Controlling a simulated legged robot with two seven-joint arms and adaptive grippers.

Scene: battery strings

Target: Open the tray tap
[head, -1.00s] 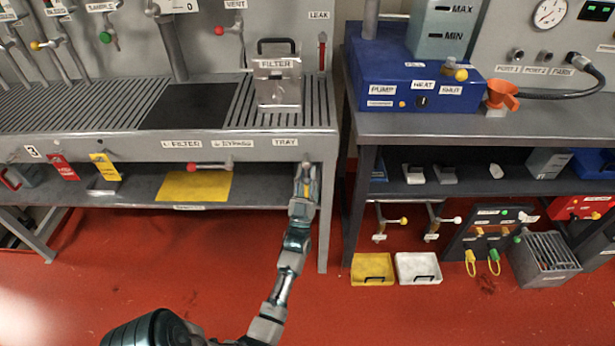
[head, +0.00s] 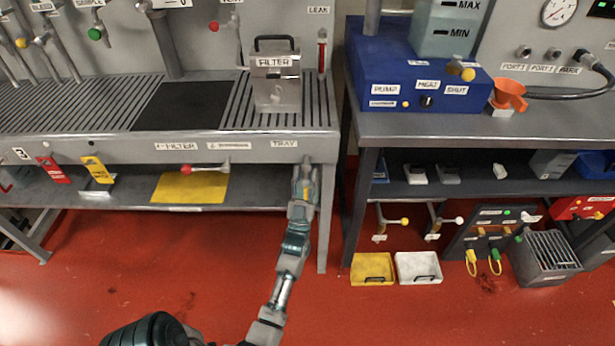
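The tray label (head: 284,144) is on the front edge of the left bench, near its right end. Just right of and below it, a small grey part of the tray tap (head: 307,160) shows under the edge. My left gripper (head: 305,176) is right at this tap, pointing up and away from me. It covers most of the tap, so the handle's position is hidden. A small yellow patch shows at the gripper, but I cannot tell what it belongs to. The fingers are too small and overlapped to tell whether they grip. My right gripper is not in view.
A red-knobbed lever (head: 187,169) sits on the same edge, left of my gripper. A filter box (head: 276,85) stands on the bench above. The bench leg (head: 323,220) is close on the right. Red floor (head: 190,250) is clear below.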

